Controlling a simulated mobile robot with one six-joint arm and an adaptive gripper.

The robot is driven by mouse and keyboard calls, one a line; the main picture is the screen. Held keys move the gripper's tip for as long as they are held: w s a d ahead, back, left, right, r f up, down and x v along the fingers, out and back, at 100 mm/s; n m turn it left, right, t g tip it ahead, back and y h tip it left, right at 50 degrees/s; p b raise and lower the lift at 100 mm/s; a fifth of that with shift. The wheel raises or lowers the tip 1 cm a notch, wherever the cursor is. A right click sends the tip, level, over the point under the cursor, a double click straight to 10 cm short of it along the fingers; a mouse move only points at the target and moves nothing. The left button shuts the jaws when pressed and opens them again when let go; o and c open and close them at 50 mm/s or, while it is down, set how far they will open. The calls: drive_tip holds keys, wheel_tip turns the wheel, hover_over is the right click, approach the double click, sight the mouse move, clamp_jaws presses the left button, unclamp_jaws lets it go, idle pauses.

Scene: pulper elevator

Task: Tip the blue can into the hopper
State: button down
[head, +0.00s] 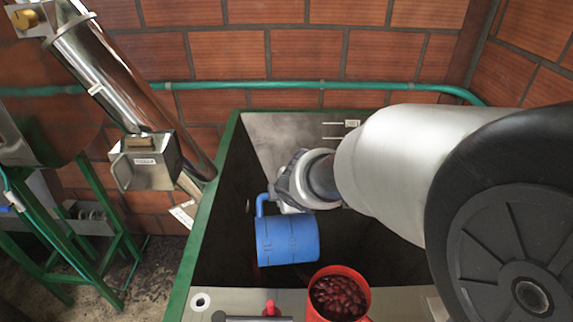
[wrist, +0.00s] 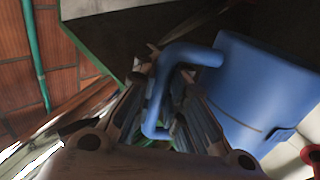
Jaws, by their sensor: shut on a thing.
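The blue can (head: 287,242) hangs over the dark inside of the hopper (head: 207,215), which has a green rim and a pale back wall. My gripper (head: 274,200) is at its upper side, shut on the can's handle. In the wrist view the blue handle (wrist: 160,95) runs between my two fingers, and the can's body (wrist: 262,85) is to the right. The can looks tilted over in the head view. Its mouth and contents are hidden, and I cannot tell whether anything is falling from it.
A red can (head: 339,296) full of dark red cherries stands at the front, close below the blue can. A metal ledge (head: 240,300) runs along the front. A slanted steel tube (head: 110,75) with a box is at left. A brick wall (head: 290,50) with a green pipe closes the back.

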drive_tip(key=shift+a+f+h+b, duration=0.15)
drive_tip(key=shift+a+h+b, duration=0.2)
drive_tip(key=shift+b, duration=0.8)
drive_tip(key=shift+a+r+n+h+b, duration=0.2)
drive_tip(key=shift+a+n+h+b, duration=0.25)
drive_tip(key=shift+a+b, duration=0.5)
drive_tip(key=shift+s+a+r+n+h+b, duration=0.25)
drive_tip(key=shift+a+r+h+b, duration=0.15)
drive_tip(key=shift+a+h+b, duration=0.45)
drive_tip(key=shift+a+r+t+h, duration=0.25)
drive_tip(key=shift+a+r+t, duration=0.05)
drive_tip(key=shift+r, duration=0.05)
drive_tip(key=shift+w+r+p, duration=0.1)
drive_tip(key=shift+r+p, duration=0.05)
drive_tip(key=shift+p, duration=0.45)
drive_tip(key=p, duration=0.3)
drive_tip(key=w+p, duration=0.1)
drive_tip(key=p, duration=0.3)
drive_tip(key=shift+a+r+g+p, duration=0.3)
drive_tip(key=shift+g, duration=0.1)
drive_tip(key=p, duration=0.3)
drive_tip(key=shift+h, duration=0.3)
drive_tip(key=g+p, duration=0.1)
drive_tip(key=p, duration=0.6)
drive_tip(key=shift+s+d+f, duration=0.1)
drive_tip(key=shift+s, duration=0.05)
